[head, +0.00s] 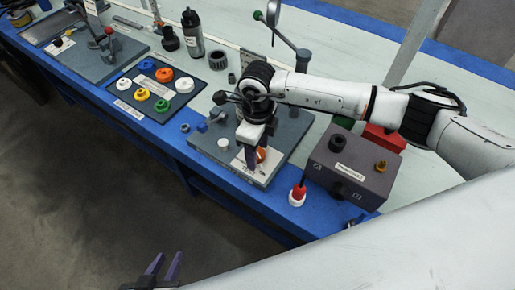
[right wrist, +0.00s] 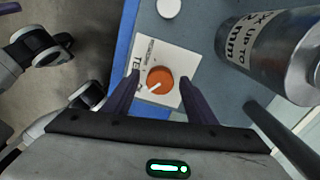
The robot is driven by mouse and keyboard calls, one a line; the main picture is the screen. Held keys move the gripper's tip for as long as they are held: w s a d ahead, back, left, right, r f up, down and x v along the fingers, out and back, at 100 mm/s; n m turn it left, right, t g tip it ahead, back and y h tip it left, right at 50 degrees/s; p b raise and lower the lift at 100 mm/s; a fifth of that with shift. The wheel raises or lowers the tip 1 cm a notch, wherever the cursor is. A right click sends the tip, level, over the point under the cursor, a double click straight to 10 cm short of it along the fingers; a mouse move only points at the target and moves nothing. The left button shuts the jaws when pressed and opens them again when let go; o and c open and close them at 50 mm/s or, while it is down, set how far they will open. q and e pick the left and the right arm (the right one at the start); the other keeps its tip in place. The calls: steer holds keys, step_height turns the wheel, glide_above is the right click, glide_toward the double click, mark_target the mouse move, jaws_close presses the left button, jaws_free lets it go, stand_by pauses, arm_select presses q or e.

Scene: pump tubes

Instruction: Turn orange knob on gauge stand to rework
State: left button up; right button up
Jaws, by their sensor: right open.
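The orange knob (head: 261,154) sits on a white label card on the grey base of the gauge stand (head: 292,150). In the right wrist view the knob (right wrist: 160,79) is round with a white pointer aimed to the lower left. The card (right wrist: 146,54) shows only part of its lettering. My right gripper (head: 254,158) points down over the knob. Its spread fingers (right wrist: 160,100) lie on either side of the knob in that view, apart from it. My left gripper (head: 165,266) is open and empty at the bottom of the head view, away from the bench.
A metal cylinder (right wrist: 270,42) marked "up to 2 mm" stands close to my right gripper. A tray of coloured rings (head: 125,104) lies to the left. A white round button (head: 224,143) is nearby.

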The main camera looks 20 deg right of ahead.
steer(key=c, duration=1)
steer(key=shift+c, duration=0.2)
steer(key=shift+m, duration=0.3)
steer(key=m, duration=0.4)
steer(key=shift+r+m+p, duration=0.15)
steer(key=shift+m+p, duration=0.15)
steer(key=m+p, duration=0.1)
steer(key=m, duration=0.3)
steer(key=shift+m, duration=0.3)
steer(key=m+p, duration=0.2)
steer(key=m, duration=0.3)
steer(key=shift+m, duration=0.3)
steer(key=m+p, duration=0.1)
steer(key=m, duration=0.1)
steer(key=shift+m, duration=0.3)
arm_select(q)
steer(key=shift+s+a+r+p, duration=0.1)
steer(key=shift+a+r+p, duration=0.15)
steer(key=shift+r, duration=0.45)
steer(key=shift+s+a+r+p, duration=0.1)
steer(key=shift+a+r+p, duration=0.2)
steer(key=shift+r, duration=0.35)
steer(key=shift+s+a+r+p, duration=0.1)
steer(key=shift+a+r+p, duration=0.15)
steer(key=shift+r, duration=0.45)
arm_select(e)
steer(key=shift+m, duration=1.9)
arm_select(q)
steer(key=shift+d, duration=0.1)
